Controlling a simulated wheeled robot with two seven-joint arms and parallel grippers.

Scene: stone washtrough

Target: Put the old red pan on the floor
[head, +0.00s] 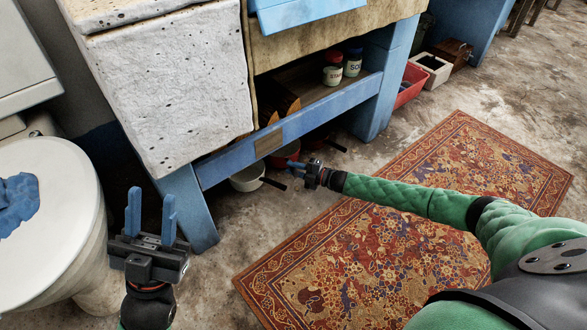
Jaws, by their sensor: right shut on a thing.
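The old red pan (286,153) shows partly under the low blue shelf of the trough stand, its far side hidden by the shelf rail. My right gripper (294,164) reaches in low from the right, its blue fingers shut on the red pan at its near side, by the handle. I cannot tell whether the pan touches the floor. My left gripper (151,212) is open and empty, fingers pointing up, left of the stand's front leg. The concrete floor (222,250) shows bare between the leg and the rug.
A white pan (247,178) with a black handle sits left of the red pan. The blue shelf rail (300,125) runs above. A patterned rug (400,240) covers the floor at right. A toilet (50,225) stands at left. A red tub (410,85) lies beyond the stand.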

